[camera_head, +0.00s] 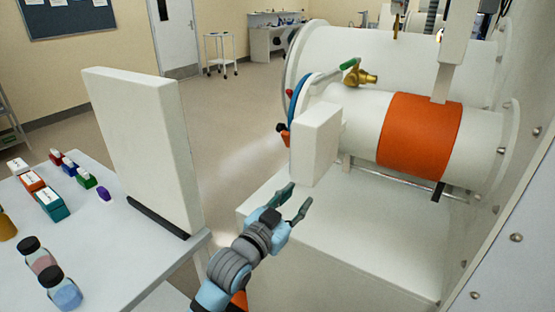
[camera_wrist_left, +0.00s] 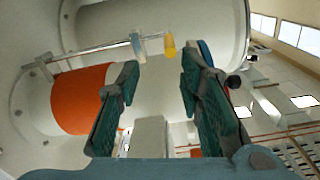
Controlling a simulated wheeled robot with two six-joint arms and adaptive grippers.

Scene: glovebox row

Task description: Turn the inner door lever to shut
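The transfer chamber is a white cylinder (camera_head: 365,128) with an orange band (camera_head: 420,135). A green-handled lever (camera_head: 349,64) sits on a brass valve (camera_head: 360,77) above its near-left end. A dark lever-like piece (camera_head: 438,190) shows below the band; I cannot tell which part is the inner door lever. My left gripper (camera_head: 292,201) is open and empty, in front of and below the chamber's left end, apart from it. In the left wrist view, its fingers (camera_wrist_left: 160,68) are spread, with a yellow piece (camera_wrist_left: 170,46) on a rod beyond them. My right gripper is out of view.
A white block (camera_head: 315,145) stands close beyond my left gripper. Open floor (camera_head: 235,125) lies between table and chamber.

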